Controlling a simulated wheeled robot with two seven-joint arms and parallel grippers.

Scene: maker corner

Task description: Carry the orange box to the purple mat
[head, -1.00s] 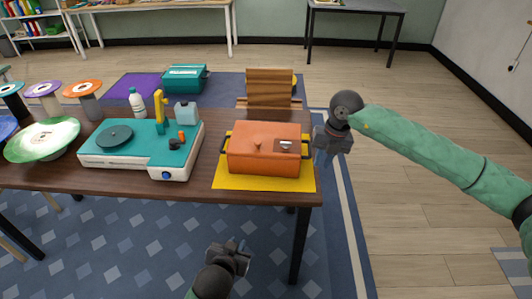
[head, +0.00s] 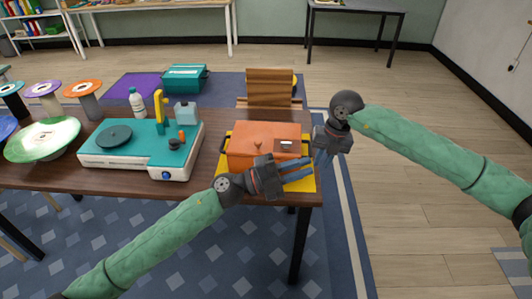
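The orange box (head: 262,134) has a lid and dark handles at its ends. It sits on a yellow mat (head: 225,182) at the table's right end. My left gripper (head: 300,172) is in front of the box's right front part, fingers pointing right; they look apart with nothing between them. It hides part of the box's front. My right gripper (head: 320,158) is beside the box's right end, fingers pointing down; I cannot tell whether they touch the handle or how far apart they are. The purple mat (head: 130,86) lies beyond the table's back edge, at the left.
A teal-and-white turntable machine (head: 140,158) stands left of the box, with a bottle (head: 137,103) and a jug (head: 186,113) near it. Several spools stand farther left. A teal box (head: 185,78) is by the purple mat.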

